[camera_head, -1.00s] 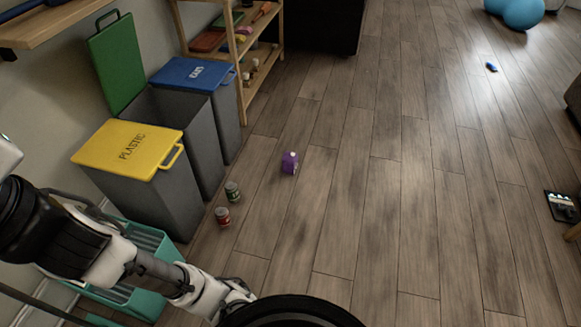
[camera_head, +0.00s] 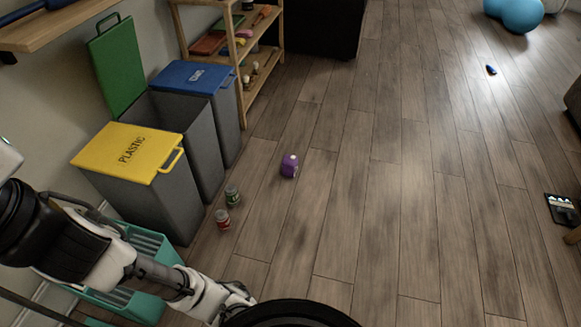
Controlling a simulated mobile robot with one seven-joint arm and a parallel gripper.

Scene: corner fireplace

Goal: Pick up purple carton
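The purple carton (camera_head: 289,167) stands on the wooden floor a little left of the picture's middle, with a pale cap on top. It is apart from the bins and from the two cans. My gripper (camera_head: 238,300) is at the lower left, at the end of my arm, well below the carton in the picture and not touching it. The dark round shape at the bottom edge covers part of the view beside it. The fingers are too small and unclear to show whether they are open.
A red can (camera_head: 222,219) and a green can (camera_head: 232,196) stand left of the carton. Bins with yellow (camera_head: 105,150), blue (camera_head: 190,72) and raised green (camera_head: 117,65) lids line the left wall, near a teal crate (camera_head: 150,300) and wooden shelf (camera_head: 243,100).

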